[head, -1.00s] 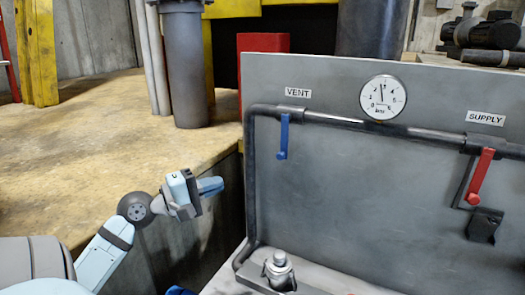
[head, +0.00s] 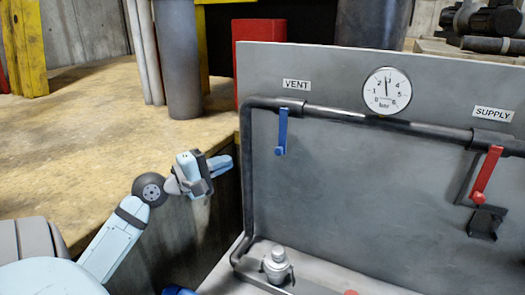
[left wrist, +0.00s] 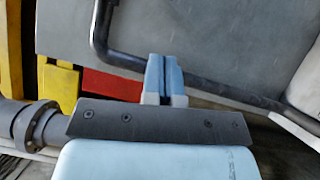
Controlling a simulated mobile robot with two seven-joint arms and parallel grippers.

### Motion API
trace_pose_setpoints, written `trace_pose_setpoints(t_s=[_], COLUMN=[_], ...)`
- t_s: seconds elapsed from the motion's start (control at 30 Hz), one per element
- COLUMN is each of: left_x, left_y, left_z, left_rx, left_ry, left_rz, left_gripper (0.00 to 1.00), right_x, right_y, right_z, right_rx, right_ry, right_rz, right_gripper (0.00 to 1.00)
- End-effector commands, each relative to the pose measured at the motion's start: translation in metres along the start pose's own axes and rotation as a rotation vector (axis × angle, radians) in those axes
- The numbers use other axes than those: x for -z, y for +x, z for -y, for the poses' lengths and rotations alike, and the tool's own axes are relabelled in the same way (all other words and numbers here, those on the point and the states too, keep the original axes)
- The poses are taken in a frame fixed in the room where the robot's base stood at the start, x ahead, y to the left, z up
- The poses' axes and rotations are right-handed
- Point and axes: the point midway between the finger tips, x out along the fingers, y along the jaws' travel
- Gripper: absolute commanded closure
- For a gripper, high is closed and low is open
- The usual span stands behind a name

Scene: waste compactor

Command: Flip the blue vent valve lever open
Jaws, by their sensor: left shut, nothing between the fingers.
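The blue vent lever (head: 282,131) hangs straight down from the dark pipe on the grey panel, below the VENT label (head: 297,85). My left gripper (head: 228,162) is left of the panel, a little lower than the lever and apart from it. Its blue fingers are together and empty; they also show in the left wrist view (left wrist: 163,75), with the panel and pipe behind them. The lever is not seen in the left wrist view. My right gripper is in no view.
A red supply lever (head: 486,174) hangs at the right above a dark bracket (head: 486,222). A pressure gauge (head: 387,91) sits at the panel's top. The pipe (head: 247,180) runs down the panel's left edge. A metal fitting (head: 277,264) stands at the panel's foot.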

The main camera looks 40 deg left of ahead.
Motion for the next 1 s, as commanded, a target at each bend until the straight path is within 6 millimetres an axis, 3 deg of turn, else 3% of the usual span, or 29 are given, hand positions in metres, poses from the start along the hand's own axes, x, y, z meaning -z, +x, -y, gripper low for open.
trace_pose_setpoints(t_s=[0.2,0.3,0.4,0.6,1.0], left_x=[-0.001,-0.002,-0.015,-0.027,-0.029], left_y=[0.049,0.068,0.077,0.089,0.091], left_z=[-0.005,-0.005,-0.004,-0.001,0.0], left_rx=[-0.004,-0.003,-0.003,-0.001,-0.001], left_ry=[0.0,0.0,-0.002,-0.001,0.001], left_rz=[0.001,0.002,0.002,0.001,0.001], left_gripper=[1.0,1.0,1.0,1.0,1.0], right_x=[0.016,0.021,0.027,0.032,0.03], right_y=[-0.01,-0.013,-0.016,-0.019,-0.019], right_z=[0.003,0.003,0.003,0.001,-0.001], right_rx=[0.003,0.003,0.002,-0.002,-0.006], right_ry=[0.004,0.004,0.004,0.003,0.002], right_rz=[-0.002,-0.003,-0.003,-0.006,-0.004], right_gripper=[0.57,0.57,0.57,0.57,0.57])
